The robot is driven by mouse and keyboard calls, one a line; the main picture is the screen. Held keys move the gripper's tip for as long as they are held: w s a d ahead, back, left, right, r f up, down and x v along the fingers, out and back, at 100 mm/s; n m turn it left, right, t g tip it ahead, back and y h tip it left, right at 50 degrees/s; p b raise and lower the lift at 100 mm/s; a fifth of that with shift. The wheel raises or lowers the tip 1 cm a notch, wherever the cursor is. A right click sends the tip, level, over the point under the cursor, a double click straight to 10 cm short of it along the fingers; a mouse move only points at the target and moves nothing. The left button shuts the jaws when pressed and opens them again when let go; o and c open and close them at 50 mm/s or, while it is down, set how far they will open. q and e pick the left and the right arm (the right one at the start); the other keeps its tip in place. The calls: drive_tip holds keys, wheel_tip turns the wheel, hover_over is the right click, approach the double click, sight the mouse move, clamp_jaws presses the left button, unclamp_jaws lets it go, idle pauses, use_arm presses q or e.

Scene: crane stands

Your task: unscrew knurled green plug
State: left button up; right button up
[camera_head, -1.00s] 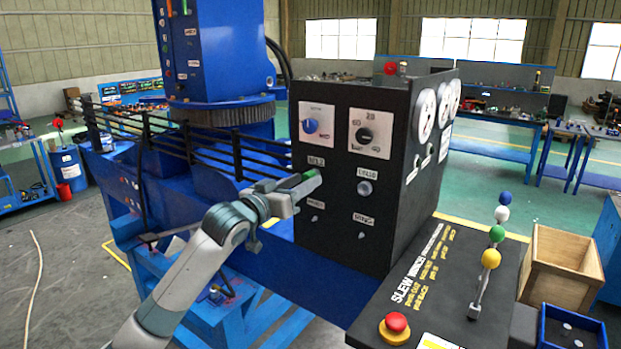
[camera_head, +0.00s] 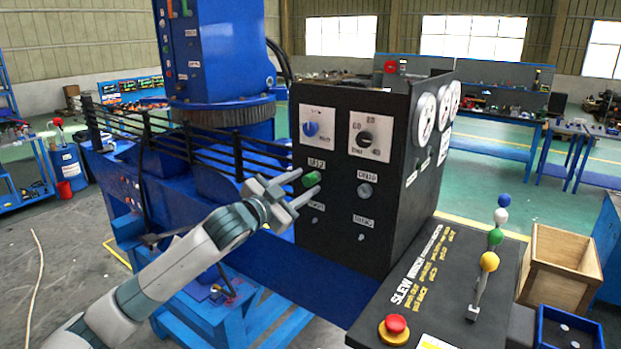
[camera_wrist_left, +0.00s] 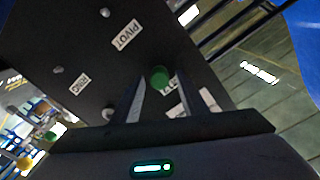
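The knurled green plug (camera_head: 312,178) sits on the front face of the black control box (camera_head: 340,225), below a small white label. It also shows in the left wrist view (camera_wrist_left: 159,77), between the fingers near their tips. My left gripper (camera_head: 308,183) is open, with one finger above and one below the plug in the head view. The fingers look apart from the plug; I cannot tell whether either touches it. My right gripper is not in view.
A grey knob (camera_head: 365,190) is right of the plug on the same face. A blue dial (camera_head: 312,128) and a black dial (camera_head: 366,138) are above. The lever console (camera_head: 440,290) stands at front right, beside a wooden crate (camera_head: 560,268). Black railing (camera_head: 215,155) runs at left.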

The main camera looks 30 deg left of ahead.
use_arm(q)
drive_tip(key=shift+c, duration=0.6)
clamp_jaws()
idle(0.6)
drive_tip(key=n, duration=0.4)
drive_tip(key=shift+p, duration=0.35)
drive_tip(key=shift+n, duration=0.6)
